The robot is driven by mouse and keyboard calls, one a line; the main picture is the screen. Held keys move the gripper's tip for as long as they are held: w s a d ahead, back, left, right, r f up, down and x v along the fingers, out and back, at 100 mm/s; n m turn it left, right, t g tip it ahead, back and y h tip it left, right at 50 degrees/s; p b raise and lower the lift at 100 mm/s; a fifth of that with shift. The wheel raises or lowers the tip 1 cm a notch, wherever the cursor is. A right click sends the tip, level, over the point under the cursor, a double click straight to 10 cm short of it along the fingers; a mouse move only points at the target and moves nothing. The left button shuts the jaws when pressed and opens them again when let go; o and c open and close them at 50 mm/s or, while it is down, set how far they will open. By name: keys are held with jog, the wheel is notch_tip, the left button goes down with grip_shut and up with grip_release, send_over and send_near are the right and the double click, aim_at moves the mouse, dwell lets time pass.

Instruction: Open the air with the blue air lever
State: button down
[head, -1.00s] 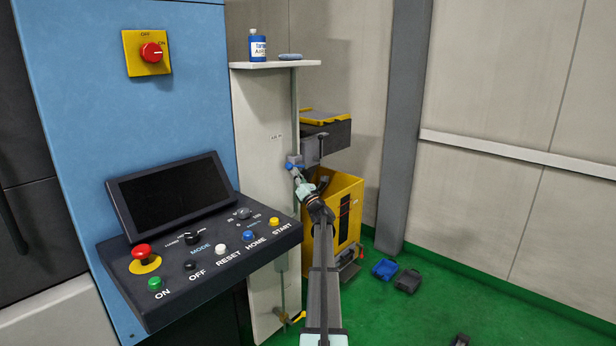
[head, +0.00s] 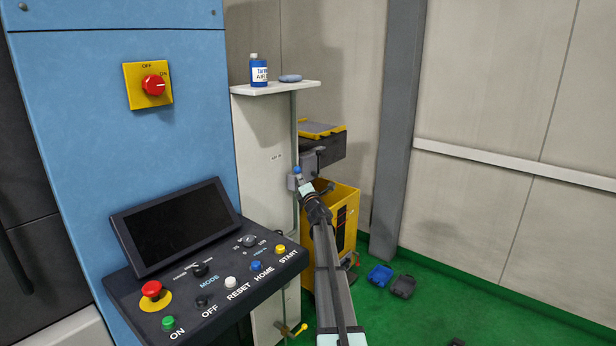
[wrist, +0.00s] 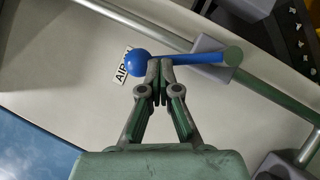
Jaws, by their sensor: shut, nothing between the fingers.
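The blue air lever (wrist: 192,59), a rod with a round ball knob (wrist: 135,62), crosses the upper middle of the wrist view. Its right end sits at a grey valve body (wrist: 212,48) on a pipe that runs slantwise. My gripper (wrist: 160,66) is shut and empty. Its fingertips overlap the rod just right of the knob; I cannot tell whether they touch it. In the head view the blue knob of the air lever (head: 297,170) shows just above my gripper (head: 304,186), and the rest of the lever is hidden.
An AIR label (wrist: 122,68) is on the pale panel behind the lever. The control console (head: 205,265) stands left of my arm. A shelf (head: 275,88) with a blue bottle (head: 259,70) is above. A yellow bin (head: 345,205) stands behind my arm; the green floor is mostly clear at right.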

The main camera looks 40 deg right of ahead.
jog(key=shift+w+d+r+b, duration=0.15)
jog(key=shift+w+d+r, duration=0.1)
jog(key=shift+d+r, duration=0.4)
jog(key=shift+w+d+r+b, duration=0.2)
jog(key=shift+d+r, duration=0.25)
jog(key=shift+d, duration=0.3)
jog(key=shift+r, duration=0.1)
jog(key=s+a, duration=0.2)
jog(key=a, duration=0.1)
jog(key=s+a+b, duration=0.1)
jog(key=shift+a+f, duration=0.2)
jog(key=shift+f, duration=0.05)
jog(key=s+a+b, duration=0.2)
jog(key=s, duration=0.6)
jog(key=shift+a, duration=0.4)
jog(key=shift+r, duration=0.1)
